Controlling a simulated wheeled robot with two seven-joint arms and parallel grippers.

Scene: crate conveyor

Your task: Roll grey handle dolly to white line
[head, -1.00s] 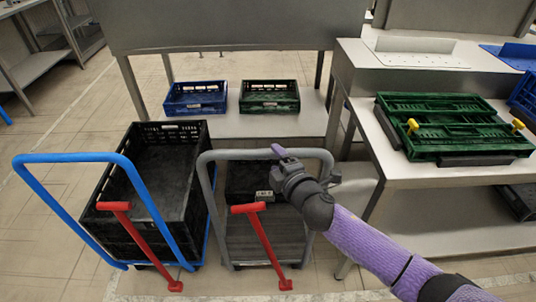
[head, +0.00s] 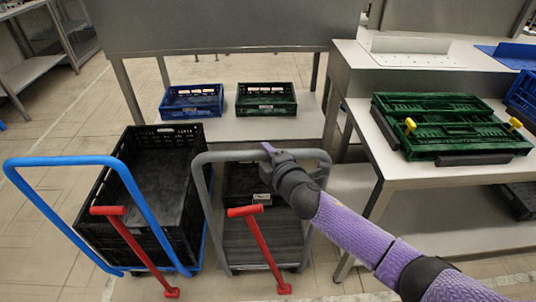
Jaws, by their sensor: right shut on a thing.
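The grey handle dolly (head: 203,195) stands in the middle, its grey tube handle upright and its flat deck (head: 250,243) low behind the handle. A small black crate (head: 240,183) sits at the far end of the deck. My right gripper (head: 271,154) is shut on the top bar of the grey handle, right of its middle; the wrist hides part of the bar and its fingertips are hard to make out. A red lever (head: 262,250) leans at the front of this dolly. My left gripper is out of view. I cannot make out the white line with certainty.
A blue handle dolly (head: 62,161) with a large black crate (head: 150,128) stands close on the left, with its own red lever (head: 135,250). A low shelf (head: 240,128) holding blue and green crates is behind. A bench (head: 450,172) bounds the right side.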

